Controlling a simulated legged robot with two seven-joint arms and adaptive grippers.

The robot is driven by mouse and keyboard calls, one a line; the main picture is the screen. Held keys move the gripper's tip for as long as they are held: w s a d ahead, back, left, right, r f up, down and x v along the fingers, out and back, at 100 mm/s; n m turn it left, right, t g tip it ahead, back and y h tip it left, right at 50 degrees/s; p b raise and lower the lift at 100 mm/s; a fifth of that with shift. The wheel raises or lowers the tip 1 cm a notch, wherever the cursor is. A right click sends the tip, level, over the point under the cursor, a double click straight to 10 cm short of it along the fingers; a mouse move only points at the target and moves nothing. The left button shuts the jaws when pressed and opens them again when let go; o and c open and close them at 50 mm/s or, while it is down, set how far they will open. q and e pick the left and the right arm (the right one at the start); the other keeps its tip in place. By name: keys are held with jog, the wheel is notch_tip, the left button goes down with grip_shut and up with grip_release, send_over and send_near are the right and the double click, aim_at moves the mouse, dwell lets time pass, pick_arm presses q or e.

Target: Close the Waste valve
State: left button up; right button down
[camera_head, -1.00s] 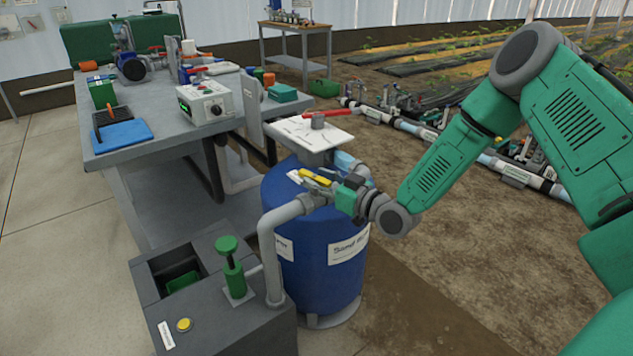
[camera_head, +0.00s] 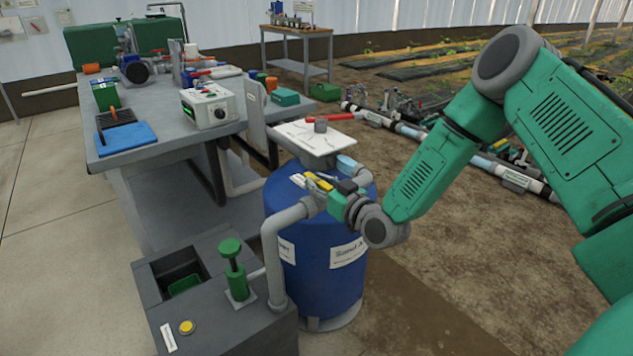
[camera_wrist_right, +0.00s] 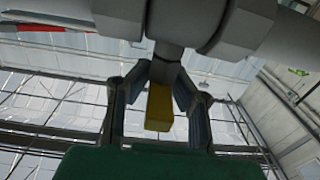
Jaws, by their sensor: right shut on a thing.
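A yellow valve handle (camera_head: 318,182) sits on the grey pipework at the top of the blue sand filter tank (camera_head: 318,260). My right gripper (camera_head: 332,190) is at this handle, with its arm coming in from the right. In the right wrist view the yellow handle (camera_wrist_right: 159,108) lies between the two fingers of the right gripper (camera_wrist_right: 157,100), which is shut on it. Grey pipe fittings (camera_wrist_right: 165,20) are just beyond the fingertips. A small white tag (camera_head: 298,180) beside the handle is too small to read. My left gripper is not in view.
A white board with a red-handled valve (camera_head: 335,117) stands just behind the tank top. A grey pipe (camera_head: 270,255) bends down to the grey box with a green post (camera_head: 236,270) and a yellow button (camera_head: 187,327). A workbench (camera_head: 165,150) stands at left.

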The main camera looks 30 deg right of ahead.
jog(key=shift+d+m+h, duration=0.1)
jog(key=shift+m+h, duration=0.3)
jog(key=shift+h, duration=0.2)
jog(key=shift+f, duration=0.1)
jog(key=c, duration=1.5)
grip_release()
jog(key=shift+s, duration=0.1)
jog(key=s, duration=1.2)
jog(key=shift+d, duration=0.4)
